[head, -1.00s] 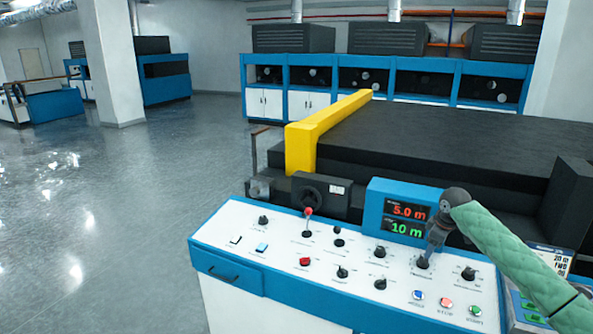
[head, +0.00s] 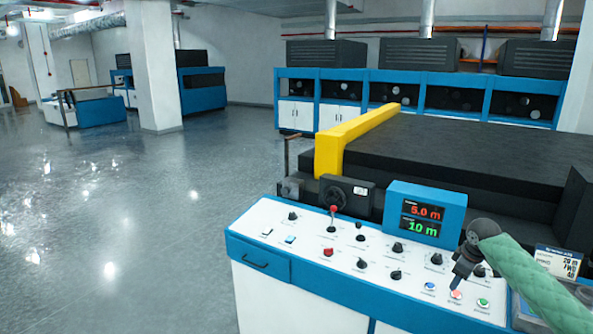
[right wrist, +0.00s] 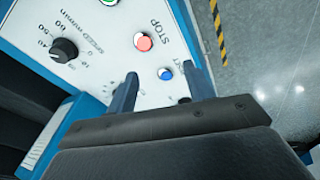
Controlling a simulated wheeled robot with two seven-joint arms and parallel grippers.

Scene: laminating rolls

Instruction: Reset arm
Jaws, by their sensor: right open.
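My right gripper (head: 459,283) hangs over the right part of the white control panel (head: 290,234), near its coloured buttons. The right wrist view shows its two fingers (right wrist: 163,88) apart, with nothing between them but the panel behind. In that view a blue button (right wrist: 166,74) shows between the fingers. A red button (right wrist: 143,41) marked STOP lies just beyond it. I cannot tell whether the fingers touch the panel. My green-sleeved right arm reaches in from the lower right. My left gripper is in neither view.
A black knob (head: 437,258) stands just left of my gripper. A blue display (head: 425,213) reads 5.0 m and 10 m. Behind the panel is a dark machine bed (head: 470,150) with a yellow bar (head: 350,137). Open grey floor (head: 120,210) lies to the left.

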